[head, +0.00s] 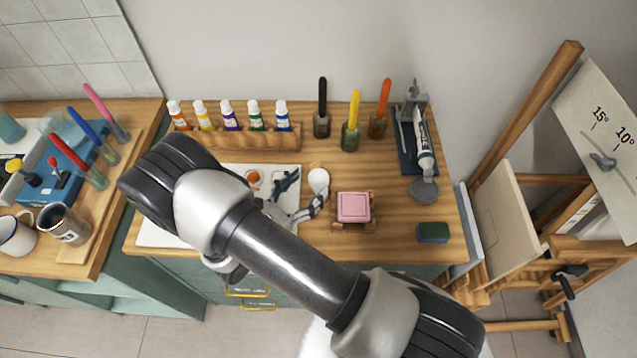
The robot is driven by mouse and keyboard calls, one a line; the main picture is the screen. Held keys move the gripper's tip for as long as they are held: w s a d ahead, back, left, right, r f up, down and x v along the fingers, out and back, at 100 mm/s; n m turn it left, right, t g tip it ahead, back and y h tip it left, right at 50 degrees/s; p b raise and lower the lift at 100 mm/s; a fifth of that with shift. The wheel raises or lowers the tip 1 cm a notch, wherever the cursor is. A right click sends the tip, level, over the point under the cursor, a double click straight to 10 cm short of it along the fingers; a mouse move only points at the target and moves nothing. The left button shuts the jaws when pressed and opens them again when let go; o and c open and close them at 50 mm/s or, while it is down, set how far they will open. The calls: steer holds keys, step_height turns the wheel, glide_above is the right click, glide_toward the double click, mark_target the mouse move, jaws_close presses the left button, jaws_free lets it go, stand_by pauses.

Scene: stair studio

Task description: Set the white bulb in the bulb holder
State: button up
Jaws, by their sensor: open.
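The white bulb (318,179) shows as a small round white thing on the wooden table, just right of the white tray. My gripper (302,192) is open, with its dark fingers beside the bulb on its left and lower left. I cannot tell whether a finger touches it. A pink square pad in a small wooden stand (353,207) sits to the right of the bulb; it may be the bulb holder, but no socket can be made out. My arm crosses the front of the table and hides part of the tray.
A wooden rack of paint tubes (240,137) stands at the back, with several upright coloured-handled tools in jars (350,135) to its right. A dark mat (410,150) holds a white tube. A grey disc (424,190) and a green sponge (432,232) lie right. An easel (510,200) stands beyond.

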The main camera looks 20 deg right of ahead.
mark_target(311, 184)
steer(key=x, duration=0.2)
steer(key=b+x, duration=0.1)
steer(key=x, duration=0.1)
steer(key=shift+w+d+f, duration=0.1)
steer(key=shift+d+f, duration=0.1)
steer(key=shift+d, duration=0.2)
steer(key=c, duration=1.3)
step_height(311, 184, up, 20)
steer(key=p, duration=0.6)
